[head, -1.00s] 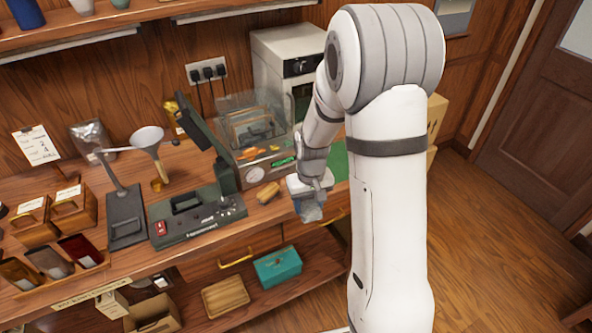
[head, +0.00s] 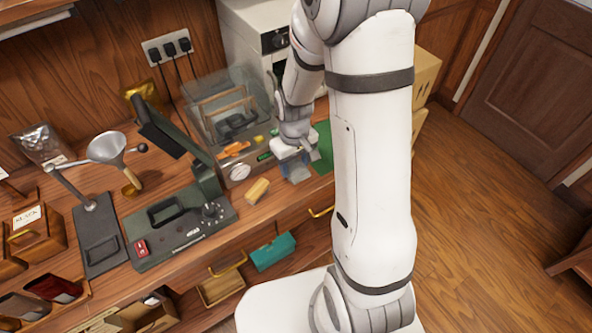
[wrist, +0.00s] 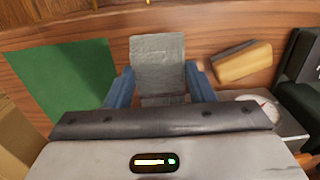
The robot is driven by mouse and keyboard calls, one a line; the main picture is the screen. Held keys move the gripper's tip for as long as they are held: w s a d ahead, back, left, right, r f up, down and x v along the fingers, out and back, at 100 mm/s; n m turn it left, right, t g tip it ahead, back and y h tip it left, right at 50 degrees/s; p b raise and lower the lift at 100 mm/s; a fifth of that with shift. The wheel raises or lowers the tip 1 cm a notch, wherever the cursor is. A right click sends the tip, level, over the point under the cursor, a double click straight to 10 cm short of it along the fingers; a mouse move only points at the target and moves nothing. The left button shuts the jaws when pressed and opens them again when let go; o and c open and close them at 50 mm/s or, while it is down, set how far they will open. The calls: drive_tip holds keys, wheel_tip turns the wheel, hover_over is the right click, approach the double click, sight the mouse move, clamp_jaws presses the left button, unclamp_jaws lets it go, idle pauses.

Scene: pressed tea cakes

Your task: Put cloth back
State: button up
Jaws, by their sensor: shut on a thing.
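My gripper (head: 295,163) is over the front of the workbench, between a tan block and a green mat. In the wrist view its two blue fingers (wrist: 160,80) are shut on a grey cloth (wrist: 158,60), which sticks out past the fingertips. The cloth shows as a small blue-grey patch (head: 297,175) below the gripper in the head view. I cannot tell whether it touches the bench top. The green mat (wrist: 62,80) lies flat to the left in the wrist view, and the tan block (wrist: 240,62) lies to the right.
Behind the gripper stands a clear-covered machine (head: 225,110) with a small dial. A dark green press-like device (head: 180,225) and a funnel on a stand (head: 107,147) are to the left. The bench's front edge is close by, with drawer handles and a teal box (head: 273,250) below.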

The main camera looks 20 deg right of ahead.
sight(294, 168)
drive_tip(key=shift+s+a+f+p, duration=0.1)
drive_tip(key=shift+f+p, duration=0.2)
drive_tip(key=shift+f, duration=1.8)
drive_tip(key=shift+f, duration=0.2)
drive_tip(key=o, duration=0.9)
drive_tip(key=shift+r, duration=0.15)
wheel_tip(294, 168, up, 12)
drive_tip(key=shift+r+b, duration=0.2)
drive_tip(key=shift+b, duration=0.4)
drive_tip(key=s+r+m+t, duration=0.1)
drive_tip(key=s+r, duration=0.3)
drive_tip(key=s, duration=0.1)
drive_tip(key=s+r+m+t, duration=0.1)
drive_tip(key=s+r, duration=0.3)
drive_tip(key=r, duration=0.1)
drive_tip(key=s+d+r+m+t, duration=0.1)
drive_tip(key=s+r, duration=0.3)
drive_tip(key=s, duration=0.1)
drive_tip(key=shift+s+r+t, duration=0.3)
